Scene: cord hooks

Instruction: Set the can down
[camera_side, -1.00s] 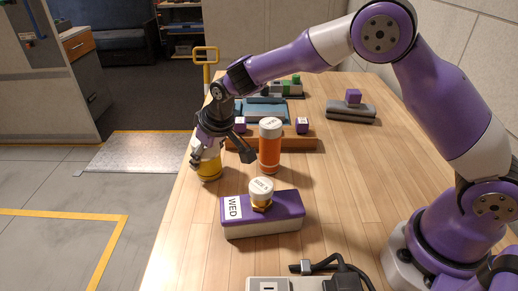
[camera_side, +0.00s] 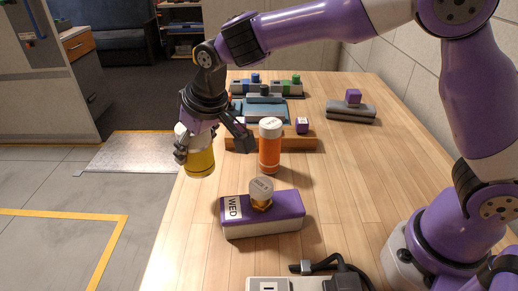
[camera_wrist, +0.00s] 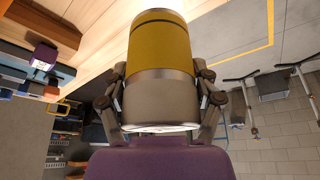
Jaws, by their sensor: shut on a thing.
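The can (camera_side: 200,162) has a yellow band and a pale metal part. My gripper (camera_side: 212,148) is shut on it and holds it near the left edge of the wooden table (camera_side: 190,235), left of the orange bottle. In the wrist view the can (camera_wrist: 160,55) fills the space between the two fingers (camera_wrist: 160,95), with table on the left and floor on the right. The can looks slightly tilted and raised in the side view; its exact height over the table cannot be told.
An orange bottle with a white cap (camera_side: 270,150) stands close to the right of my gripper. A purple box marked WED (camera_side: 270,210) with a small capped bottle (camera_side: 262,193) is in front.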

